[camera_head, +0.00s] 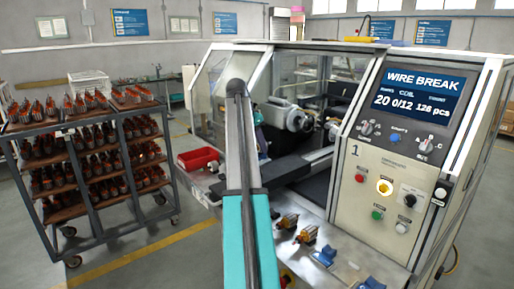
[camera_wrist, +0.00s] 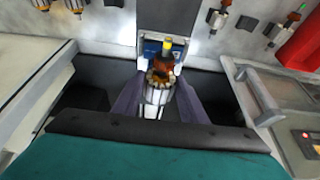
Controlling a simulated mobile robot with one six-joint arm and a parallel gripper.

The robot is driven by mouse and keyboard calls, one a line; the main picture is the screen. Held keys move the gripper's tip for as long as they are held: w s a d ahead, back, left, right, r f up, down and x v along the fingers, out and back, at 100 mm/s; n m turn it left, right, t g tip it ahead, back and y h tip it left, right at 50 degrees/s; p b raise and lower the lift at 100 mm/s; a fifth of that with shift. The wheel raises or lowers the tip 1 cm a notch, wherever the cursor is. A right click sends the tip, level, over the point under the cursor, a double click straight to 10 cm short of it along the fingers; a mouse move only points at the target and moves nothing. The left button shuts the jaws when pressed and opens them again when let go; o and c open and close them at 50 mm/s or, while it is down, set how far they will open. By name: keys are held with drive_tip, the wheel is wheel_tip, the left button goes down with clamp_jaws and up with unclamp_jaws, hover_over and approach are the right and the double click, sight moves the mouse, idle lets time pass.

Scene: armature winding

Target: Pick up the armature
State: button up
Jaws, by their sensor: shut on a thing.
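In the wrist view my gripper (camera_wrist: 159,88) has its two dark fingers closed on either side of an armature (camera_wrist: 161,75). The armature has a silver body, orange-brown copper windings and a yellow tip. A blue holder (camera_wrist: 151,46) shows just behind its upper part; I cannot tell whether the armature still touches it. In the head view the gripper and the held armature are not clearly visible, with my arm in front. Other armatures (camera_head: 307,235) sit on the bench ledge (camera_head: 345,268) in front of the machine.
An empty-looking blue holder (camera_head: 326,256) is on the ledge. A red bin (camera_head: 198,158) stands at its left end and shows in the wrist view (camera_wrist: 301,46). The machine panel (camera_head: 385,195) reads "WIRE BREAK". A rack (camera_head: 90,160) full of armatures stands left, with free floor between.

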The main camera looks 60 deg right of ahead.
drive_tip(key=shift+r+b, duration=0.7)
drive_tip(key=shift+r, duration=0.6)
drive_tip(key=shift+s+a+r, duration=0.1)
drive_tip(key=shift+s+a, duration=0.05)
drive_tip(key=shift+a, duration=0.05)
drive_tip(key=s+a+b, duration=0.2)
drive_tip(key=s+a, duration=0.2)
drive_tip(key=a, duration=0.2)
drive_tip(key=s+a+r+b, duration=0.1)
drive_tip(key=s+a+b, duration=0.1)
drive_tip(key=a, duration=0.5)
drive_tip(key=shift+s+a+r, duration=0.25)
drive_tip(key=shift+s+r, duration=0.05)
drive_tip(key=shift+s, duration=0.6)
